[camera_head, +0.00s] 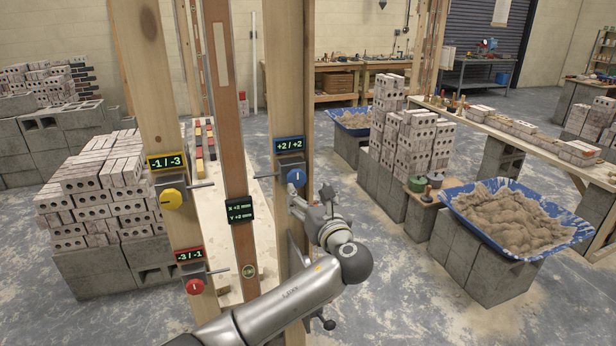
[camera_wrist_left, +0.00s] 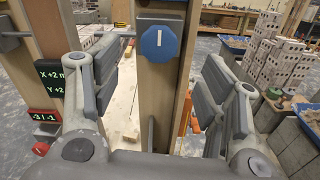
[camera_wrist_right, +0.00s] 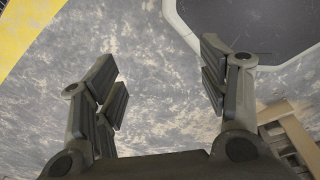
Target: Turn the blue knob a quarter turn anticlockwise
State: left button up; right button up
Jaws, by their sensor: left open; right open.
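The blue knob (camera_head: 296,177) sits on a grey block on the right wooden post, under a blue-framed display (camera_head: 289,145) reading +2 / +2. In the left wrist view the blue knob (camera_wrist_left: 160,43) is many-sided, with its white mark upright. My left gripper (camera_head: 312,197) is just right of and below the knob in the head view. In the left wrist view its fingers (camera_wrist_left: 160,90) are open, with the knob beyond them, above the middle of the gap. Nothing is between the fingers. My right gripper (camera_wrist_right: 160,85) is open and empty over the floor.
A yellow knob (camera_head: 171,199) and a red knob (camera_head: 194,286) sit on the left post. A dark display (camera_head: 240,209) reading X +2 mm, Y +2 mm is on the middle post. Brick stacks (camera_head: 407,130) and a sand-filled blue tub (camera_head: 516,217) stand to the right.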

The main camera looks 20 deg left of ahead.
aim_at(298, 180)
pick_arm(q)
jog(key=p+x, duration=0.1)
jog(key=x, duration=0.4)
jog(key=shift+a+r, duration=0.15)
jog(key=p+x, duration=0.1)
jog(key=x, duration=0.2)
jog(key=shift+w+a+f, duration=0.2)
jog(key=shift+w+a, duration=0.1)
jog(key=shift+w, duration=0.25)
pick_arm(e)
jog(key=shift+w+a+r, duration=0.1)
jog(key=shift+a+r, duration=0.15)
jog(key=shift+r, duration=0.35)
jog(key=shift+a+r, duration=0.2)
jog(key=shift+r, duration=0.35)
pick_arm(q)
jog(key=c, duration=1)
pick_arm(e)
jog(key=shift+a+f, duration=0.15)
jog(key=shift+f, duration=0.05)
